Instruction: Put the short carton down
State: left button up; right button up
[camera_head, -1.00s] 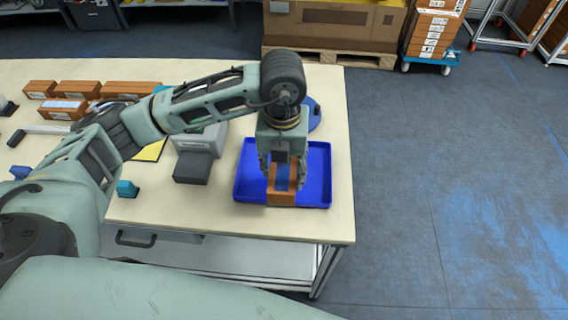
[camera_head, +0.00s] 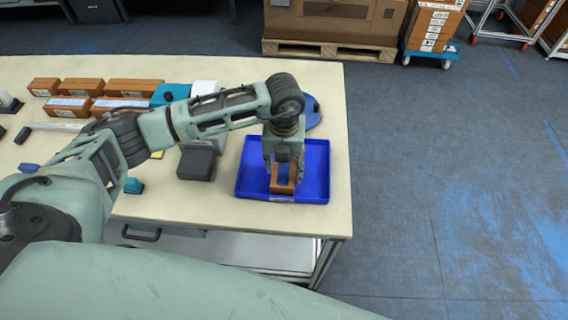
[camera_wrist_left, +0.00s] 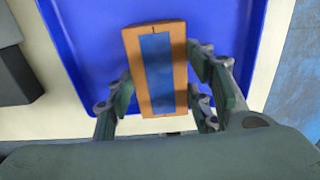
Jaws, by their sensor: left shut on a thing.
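The short carton (camera_head: 283,189) is a small orange-brown box with a blue panel on its top. My left gripper (camera_head: 284,175) points down over the blue tray (camera_head: 317,171) and is shut on the carton. In the left wrist view the carton (camera_wrist_left: 157,70) sits between the two fingers of my left gripper (camera_wrist_left: 168,92), with the blue tray (camera_wrist_left: 90,30) beneath it. I cannot tell whether the carton touches the tray floor. My right gripper is not in view.
A dark grey box-shaped device (camera_head: 197,162) stands just left of the tray. Several orange-brown cartons (camera_head: 83,87) stand at the back left of the table (camera_head: 320,222). A round blue object (camera_head: 313,112) lies behind the tray. The table's right edge is close to the tray.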

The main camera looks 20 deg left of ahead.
aim_at(284, 168)
pick_arm(q)
jog(key=o, duration=1.5)
jog(key=shift+c, duration=0.2)
jog(key=shift+o, duration=0.3)
jog(key=shift+r, duration=0.2)
notch_tip(284, 168, up, 12)
jog(key=b, duration=0.3)
jog(key=shift+b, duration=0.35)
jog(key=shift+f, duration=0.15)
